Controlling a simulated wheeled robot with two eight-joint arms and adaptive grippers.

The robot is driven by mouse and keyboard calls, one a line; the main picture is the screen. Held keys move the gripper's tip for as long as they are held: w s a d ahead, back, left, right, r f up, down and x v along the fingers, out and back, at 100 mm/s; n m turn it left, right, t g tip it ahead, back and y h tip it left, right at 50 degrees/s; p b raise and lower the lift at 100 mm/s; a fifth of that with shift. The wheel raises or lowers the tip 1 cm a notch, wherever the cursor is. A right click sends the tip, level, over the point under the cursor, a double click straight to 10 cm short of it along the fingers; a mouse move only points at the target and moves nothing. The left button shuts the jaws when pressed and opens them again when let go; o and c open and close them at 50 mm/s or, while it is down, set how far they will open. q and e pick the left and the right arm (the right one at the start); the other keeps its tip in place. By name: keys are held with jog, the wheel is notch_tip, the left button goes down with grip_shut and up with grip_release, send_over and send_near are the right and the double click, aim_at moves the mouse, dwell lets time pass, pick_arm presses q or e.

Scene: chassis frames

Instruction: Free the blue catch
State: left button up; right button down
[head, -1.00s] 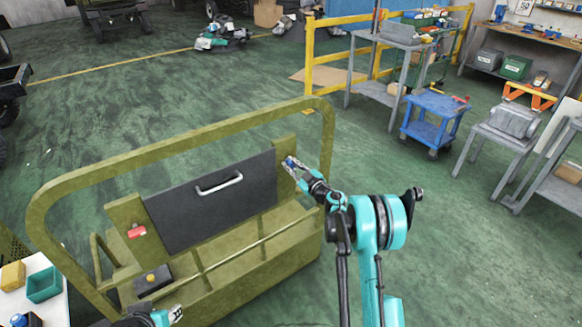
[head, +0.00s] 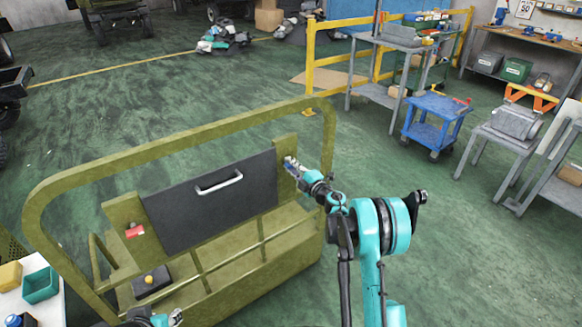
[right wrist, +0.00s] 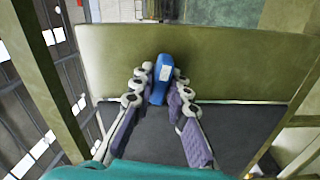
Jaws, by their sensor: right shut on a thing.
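The blue catch (right wrist: 160,80) shows in the right wrist view, at the edge of the dark panel, with the olive post beyond it. My right gripper (right wrist: 155,88) is shut on it, one finger on each side. In the head view my right gripper (head: 293,166) is at the right post of the olive frame, and its fingers mostly cover the catch there. A red catch (head: 134,231) sits on the left post. The dark panel (head: 205,210) with a pale handle (head: 219,183) stands between the posts. My left gripper (head: 172,317) is partly in view at the bottom edge.
The olive frame's top rail (head: 170,148) arches over the panel. A dark box with a yellow button (head: 150,280) is at lower left. A white table with bins (head: 40,285) is at the left edge. A blue cart (head: 436,122) stands to the right, with open floor between.

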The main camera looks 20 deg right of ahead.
jog(key=shift+n, duration=1.1)
jog(key=c, duration=1.5)
grip_release()
jog(key=shift+f, duration=0.1)
jog(key=shift+c, duration=0.2)
jog(key=v, duration=1.2)
